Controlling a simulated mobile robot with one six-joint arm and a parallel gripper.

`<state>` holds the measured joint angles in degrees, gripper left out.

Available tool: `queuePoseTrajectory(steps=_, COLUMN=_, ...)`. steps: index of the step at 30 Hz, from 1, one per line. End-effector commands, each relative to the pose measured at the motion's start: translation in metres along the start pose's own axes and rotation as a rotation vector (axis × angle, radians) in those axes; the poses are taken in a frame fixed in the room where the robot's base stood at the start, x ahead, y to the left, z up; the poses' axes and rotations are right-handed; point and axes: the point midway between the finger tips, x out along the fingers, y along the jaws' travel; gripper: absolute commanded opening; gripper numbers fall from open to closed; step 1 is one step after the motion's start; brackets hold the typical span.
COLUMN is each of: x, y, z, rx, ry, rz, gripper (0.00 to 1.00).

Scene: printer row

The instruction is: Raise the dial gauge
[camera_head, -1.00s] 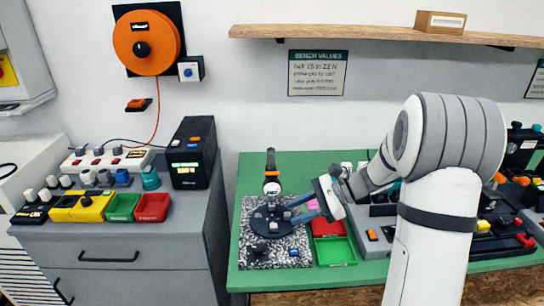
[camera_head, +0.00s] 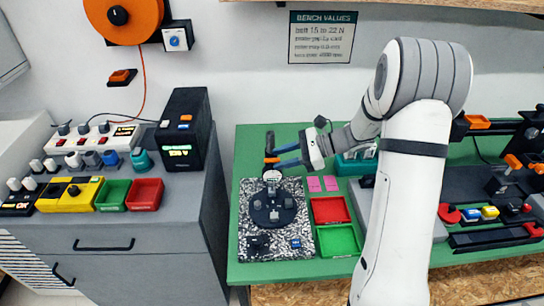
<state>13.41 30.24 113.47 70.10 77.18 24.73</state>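The dial gauge (camera_head: 272,176), with a small white round face, sits on a dark post (camera_head: 270,140) above a round dark plate (camera_head: 273,208) on a speckled stone slab (camera_head: 252,190). An orange part (camera_head: 271,160) shows on the post just above the dial. My gripper (camera_head: 275,156) reaches in from the right, its two blue fingers pointing left. The fingertips are at the post, one higher and one lower, close to the orange part. The overlap is small, so I cannot tell whether they touch or grip it.
A red tray (camera_head: 330,210) and a green tray (camera_head: 339,240) lie right of the slab, with pink notes (camera_head: 322,184) behind them. A black box with a lit display (camera_head: 182,130) stands on the grey cabinet at left. Machinery fills the bench's right side.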

Motion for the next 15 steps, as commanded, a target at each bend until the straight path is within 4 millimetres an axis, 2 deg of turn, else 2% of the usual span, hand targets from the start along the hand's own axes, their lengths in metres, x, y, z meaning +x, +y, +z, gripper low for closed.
queuePoseTrajectory(steps=3, x=0.017, y=0.0, z=0.002, rx=0.001, ry=-0.002, rz=0.005, gripper=0.35)
queuePoseTrajectory(steps=6, x=0.026, y=0.001, z=0.002, rx=0.0, ry=-0.001, rz=0.004, gripper=0.35)
queuePoseTrajectory(steps=15, x=0.031, y=0.001, z=0.001, rx=-0.002, ry=-0.001, rz=0.005, gripper=0.35)
